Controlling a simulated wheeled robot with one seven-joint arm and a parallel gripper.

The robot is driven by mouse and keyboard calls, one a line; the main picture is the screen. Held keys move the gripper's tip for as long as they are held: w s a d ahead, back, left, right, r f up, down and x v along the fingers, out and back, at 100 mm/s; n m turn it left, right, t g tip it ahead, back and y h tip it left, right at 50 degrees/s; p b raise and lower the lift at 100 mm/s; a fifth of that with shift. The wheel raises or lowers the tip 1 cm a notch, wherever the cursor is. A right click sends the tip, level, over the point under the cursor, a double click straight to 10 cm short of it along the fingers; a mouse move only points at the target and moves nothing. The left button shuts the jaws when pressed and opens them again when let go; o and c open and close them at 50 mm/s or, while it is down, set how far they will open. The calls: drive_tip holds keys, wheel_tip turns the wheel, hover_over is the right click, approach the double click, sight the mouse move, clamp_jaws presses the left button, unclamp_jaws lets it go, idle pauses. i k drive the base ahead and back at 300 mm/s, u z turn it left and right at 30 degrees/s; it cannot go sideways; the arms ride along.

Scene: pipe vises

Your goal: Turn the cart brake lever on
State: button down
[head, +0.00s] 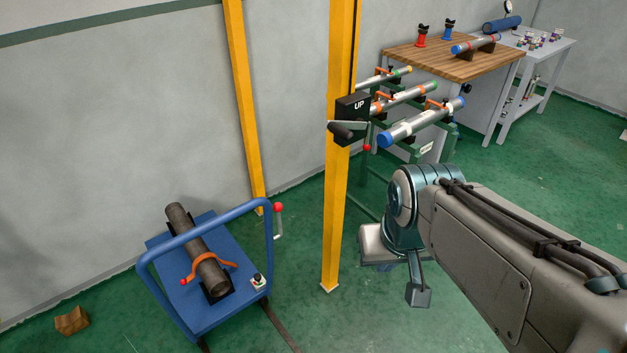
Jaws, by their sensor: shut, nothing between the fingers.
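The blue cart (213,293) stands at the lower left. Its brake lever (278,223) is a short pale lever with a red ball on top, beside the right side of the cart's handle frame. The lever points upward, with its ball uppermost. My gripper (418,294) hangs below my wrist, to the right of the lever and lower in the picture. It is shut and empty, well apart from the lever. The fingers show small and partly hidden by one another.
A dark pipe (196,247) with an orange strap lies on the cart. A yellow post (337,220) with a black "UP" box (352,106) and crank stands between cart and gripper. A pipe rack (430,150) and wooden bench (440,62) stand behind. A brown block (72,320) lies left.

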sight(277, 206)
drive_tip(key=z, duration=0.25)
drive_tip(key=i, duration=0.55)
drive_tip(key=u, duration=0.55)
drive_tip(key=i, duration=0.8)
drive_tip(key=u, duration=0.8)
